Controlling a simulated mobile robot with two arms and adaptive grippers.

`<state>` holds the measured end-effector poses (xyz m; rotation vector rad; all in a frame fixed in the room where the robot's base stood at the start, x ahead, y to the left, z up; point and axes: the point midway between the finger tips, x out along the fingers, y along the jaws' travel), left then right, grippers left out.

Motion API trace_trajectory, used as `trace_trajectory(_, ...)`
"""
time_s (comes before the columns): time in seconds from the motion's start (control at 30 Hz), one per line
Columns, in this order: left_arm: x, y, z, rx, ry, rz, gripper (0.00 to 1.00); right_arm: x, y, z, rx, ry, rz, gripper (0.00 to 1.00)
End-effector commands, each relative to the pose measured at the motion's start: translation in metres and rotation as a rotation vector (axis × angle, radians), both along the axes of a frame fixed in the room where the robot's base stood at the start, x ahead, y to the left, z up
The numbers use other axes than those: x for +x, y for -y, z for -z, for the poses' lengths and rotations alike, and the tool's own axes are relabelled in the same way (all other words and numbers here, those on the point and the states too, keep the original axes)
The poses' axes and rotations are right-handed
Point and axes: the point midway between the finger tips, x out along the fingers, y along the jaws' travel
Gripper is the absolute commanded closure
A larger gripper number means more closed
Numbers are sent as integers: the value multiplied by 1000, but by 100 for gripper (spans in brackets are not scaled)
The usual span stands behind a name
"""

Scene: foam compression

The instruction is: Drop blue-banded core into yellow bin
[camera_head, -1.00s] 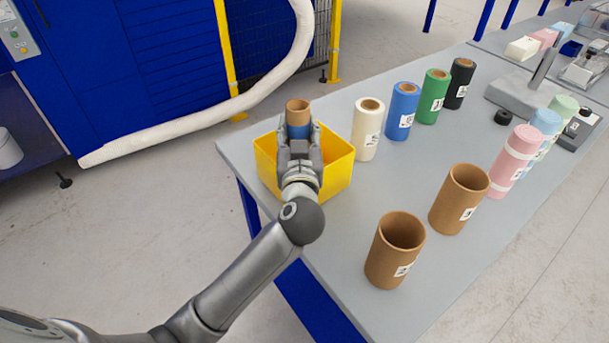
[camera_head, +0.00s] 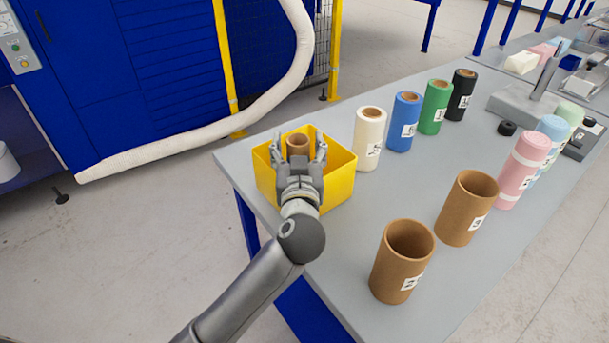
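The yellow bin (camera_head: 341,184) stands at the near left corner of the grey table. The core (camera_head: 298,146) shows as a brown tube top inside the bin, between the fingers of my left gripper (camera_head: 299,153). Its blue band is hidden now. The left gripper is open over the bin, its fingers spread on either side of the core and apart from it. My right gripper is not in view.
White (camera_head: 368,138), blue (camera_head: 403,121), green (camera_head: 435,107) and black (camera_head: 461,94) rolls stand right of the bin. Two brown tubes (camera_head: 402,262) (camera_head: 466,208) stand nearer. Pink (camera_head: 523,168) and pale wrapped rolls stand at the right. The table middle is clear.

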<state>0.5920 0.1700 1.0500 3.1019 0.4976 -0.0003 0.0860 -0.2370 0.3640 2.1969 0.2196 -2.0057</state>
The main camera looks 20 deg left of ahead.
Motion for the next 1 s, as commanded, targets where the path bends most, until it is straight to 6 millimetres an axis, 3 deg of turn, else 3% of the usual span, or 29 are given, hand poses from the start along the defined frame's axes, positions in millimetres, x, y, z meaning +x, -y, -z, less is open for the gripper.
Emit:
trace_trajectory(0.37, -5, 2, 1, 1, -1, 1, 33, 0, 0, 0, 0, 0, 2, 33)
trace_trajectory(0.47, -17, 6, 1, 1, -1, 2, 33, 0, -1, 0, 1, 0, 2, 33)
trace_trajectory(0.8, -84, 28, 1, -2, -3, 3, 33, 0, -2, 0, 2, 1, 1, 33)
trace_trajectory(1.0, -108, 36, 0, 0, -1, 1, 33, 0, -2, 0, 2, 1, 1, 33)
